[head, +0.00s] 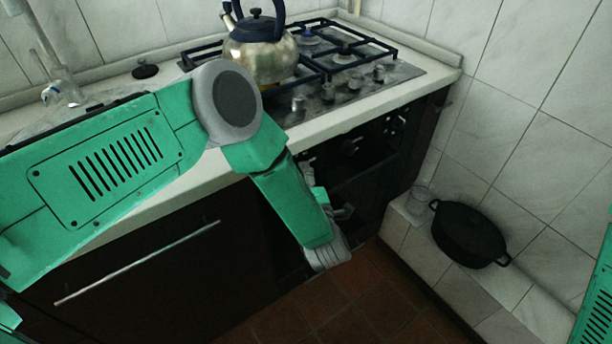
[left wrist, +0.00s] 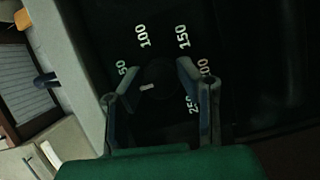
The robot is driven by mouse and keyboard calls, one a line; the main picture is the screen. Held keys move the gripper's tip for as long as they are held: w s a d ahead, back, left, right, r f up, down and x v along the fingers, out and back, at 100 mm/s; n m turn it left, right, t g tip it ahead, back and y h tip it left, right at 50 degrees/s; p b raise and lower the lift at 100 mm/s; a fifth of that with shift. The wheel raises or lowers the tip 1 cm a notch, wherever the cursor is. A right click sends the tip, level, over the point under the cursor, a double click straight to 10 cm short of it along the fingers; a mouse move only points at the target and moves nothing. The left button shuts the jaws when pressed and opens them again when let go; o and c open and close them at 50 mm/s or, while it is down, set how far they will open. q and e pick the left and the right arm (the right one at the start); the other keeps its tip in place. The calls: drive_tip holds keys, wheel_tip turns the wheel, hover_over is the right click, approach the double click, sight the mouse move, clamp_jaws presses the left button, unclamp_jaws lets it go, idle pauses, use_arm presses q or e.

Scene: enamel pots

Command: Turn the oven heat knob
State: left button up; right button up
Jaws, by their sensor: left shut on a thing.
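The oven heat knob (left wrist: 158,77) is a round black dial with a pale mark, in the middle of the left wrist view. White numbers from 50 to 250 ring it on the black panel. My left gripper (left wrist: 150,84) has its two fingers on either side of the knob and is shut on it. In the head view, my green left arm reaches down to the oven front (head: 372,158), and the gripped knob is hidden behind the arm. My right gripper is out of view; only part of my right arm shows at the right edge.
A metal kettle (head: 262,52) stands on the gas hob (head: 405,72) above the oven. A black pot (head: 468,234) and a clear glass (head: 419,196) sit on the tiled ledge at right. Other dark knobs (head: 350,146) are on the oven front. The floor (head: 375,310) below is clear.

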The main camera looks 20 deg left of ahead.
use_arm(q)
drive_tip(key=shift+w+a, duration=0.15)
drive_tip(key=shift+a, duration=0.15)
drive_tip(key=o, duration=1.1)
drive_tip(key=shift+a+f, duration=0.1)
drive_tip(key=shift+d, duration=0.3)
drive_tip(key=v, duration=1.2)
drive_tip(key=shift+a, duration=0.15)
